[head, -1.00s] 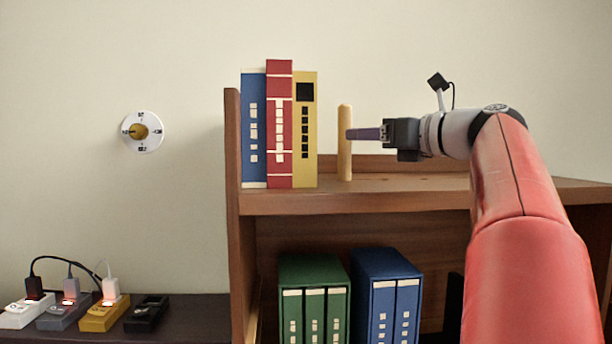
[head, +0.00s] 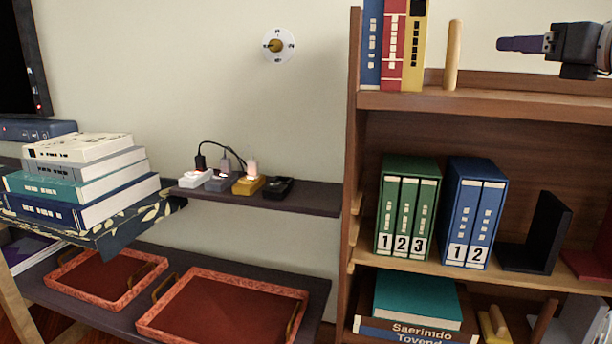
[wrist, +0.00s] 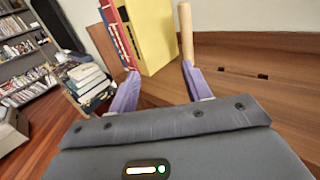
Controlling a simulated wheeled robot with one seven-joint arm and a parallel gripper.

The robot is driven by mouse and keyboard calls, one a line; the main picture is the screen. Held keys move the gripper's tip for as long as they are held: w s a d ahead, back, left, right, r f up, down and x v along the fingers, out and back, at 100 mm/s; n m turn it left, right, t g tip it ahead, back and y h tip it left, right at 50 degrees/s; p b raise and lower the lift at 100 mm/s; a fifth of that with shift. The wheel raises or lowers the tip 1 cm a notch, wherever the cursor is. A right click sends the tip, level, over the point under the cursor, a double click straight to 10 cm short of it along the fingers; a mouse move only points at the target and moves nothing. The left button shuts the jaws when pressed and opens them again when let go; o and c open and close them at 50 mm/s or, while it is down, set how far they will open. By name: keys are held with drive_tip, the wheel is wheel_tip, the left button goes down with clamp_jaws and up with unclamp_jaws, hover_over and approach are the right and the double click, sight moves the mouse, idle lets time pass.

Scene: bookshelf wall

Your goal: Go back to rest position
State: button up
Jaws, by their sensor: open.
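My gripper (head: 522,44) is at the upper right in the head view, level with the top shelf (head: 480,103) and to the right of a wooden peg (head: 452,55). In the wrist view its two purple fingers (wrist: 156,88) are spread apart with nothing between them. The upright peg (wrist: 186,32) shows beyond the right finger, apart from the jaws as far as I can tell. Blue, red (head: 394,45) and yellow (head: 413,50) books stand upright to the left of the peg. The yellow book (wrist: 150,35) also shows ahead in the wrist view.
Green binders (head: 408,207) and blue binders (head: 472,212) stand on the lower shelf beside a black bookend (head: 540,235). A wall shelf holds power switches (head: 236,183). Book stacks (head: 85,180) and red trays (head: 220,308) lie at the left. A round dial (head: 278,45) is on the wall.

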drive_tip(key=s+a+f+n+g+h, duration=0.1)
drive_tip(key=s+a+f+n+g, duration=0.15)
drive_tip(key=a+f+n, duration=0.6)
drive_tip(key=s+a+f+n+g+h, duration=0.2)
drive_tip(key=a+f+n+g, duration=0.3)
drive_tip(key=f, duration=0.7)
drive_tip(key=s+a+f+n+g+h, duration=0.1)
drive_tip(key=s+a+f+n+h, duration=0.1)
drive_tip(key=s+f+n, duration=0.6)
drive_tip(key=s+a+f+n+g+h, duration=0.2)
drive_tip(key=s+f+n, duration=0.6)
drive_tip(key=f, duration=0.9)
drive_tip(key=shift+s+a+n+h, duration=0.3)
drive_tip(key=shift+s+a+n, duration=0.1)
drive_tip(key=shift+n, duration=0.25)
